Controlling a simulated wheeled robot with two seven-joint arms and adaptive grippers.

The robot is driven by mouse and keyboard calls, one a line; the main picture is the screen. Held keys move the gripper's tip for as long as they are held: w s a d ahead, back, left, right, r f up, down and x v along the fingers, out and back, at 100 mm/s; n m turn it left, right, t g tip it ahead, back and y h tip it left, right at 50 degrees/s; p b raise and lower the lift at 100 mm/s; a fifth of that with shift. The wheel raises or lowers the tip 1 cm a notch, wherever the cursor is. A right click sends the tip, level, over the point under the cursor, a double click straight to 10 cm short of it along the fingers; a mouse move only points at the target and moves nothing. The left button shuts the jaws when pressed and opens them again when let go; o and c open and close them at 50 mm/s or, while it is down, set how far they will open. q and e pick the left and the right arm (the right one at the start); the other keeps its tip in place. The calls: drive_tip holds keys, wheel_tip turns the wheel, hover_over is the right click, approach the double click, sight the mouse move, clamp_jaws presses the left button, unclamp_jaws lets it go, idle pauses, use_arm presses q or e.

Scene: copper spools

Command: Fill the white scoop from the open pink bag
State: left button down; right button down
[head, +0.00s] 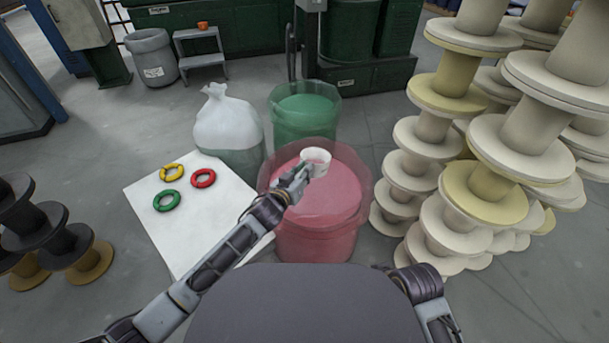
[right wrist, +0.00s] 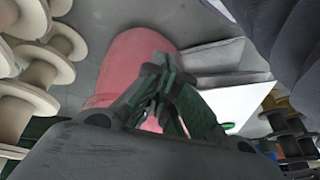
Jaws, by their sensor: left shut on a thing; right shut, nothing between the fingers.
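The white scoop (head: 317,156) is over the far part of the open pink bag (head: 313,246), within its rim. Its inside looks pinkish, but I cannot tell whether it holds anything. The bag is full of pink material to near its top. My left gripper (head: 300,174) is shut on the scoop, on its near side; the handle is mostly hidden by the fingers. My right gripper (right wrist: 160,84) is shut and empty in the right wrist view, with the pink bag (right wrist: 142,54) behind it. It is out of the head view.
An open green bag (head: 305,112) and a tied white bag (head: 228,122) stand behind. A white board (head: 190,228) at the left bears yellow (head: 171,172), red (head: 204,178) and green (head: 167,201) rings. Tall stacks of cream spools (head: 485,190) stand close on the right.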

use_arm(q)
drive_tip(key=shift+s+r+b, duration=0.1)
drive_tip(key=shift+r+b, duration=0.15)
drive_tip(key=shift+b, duration=0.1)
drive_tip(key=shift+s+r+t, duration=0.1)
drive_tip(key=shift+r+t, duration=0.15)
drive_tip(key=shift+t, duration=0.15)
drive_tip(key=shift+b, duration=0.3)
drive_tip(key=shift+r, duration=0.1)
use_arm(e)
drive_tip(key=shift+y, duration=0.3)
drive_tip(key=x, duration=0.2)
drive_tip(key=s+x, duration=0.1)
drive_tip(key=x, duration=0.1)
drive_tip(key=shift+a+f, duration=0.15)
drive_tip(key=shift+f, duration=0.2)
use_arm(q)
drive_tip(key=shift+r+t+h+b, duration=0.5)
drive_tip(key=shift+r+b, duration=0.2)
drive_tip(key=shift+b, duration=0.3)
drive_tip(key=shift+r, duration=0.25)
use_arm(e)
wheel_tip(320, 180, down, 2)
use_arm(q)
drive_tip(key=shift+a, duration=0.1)
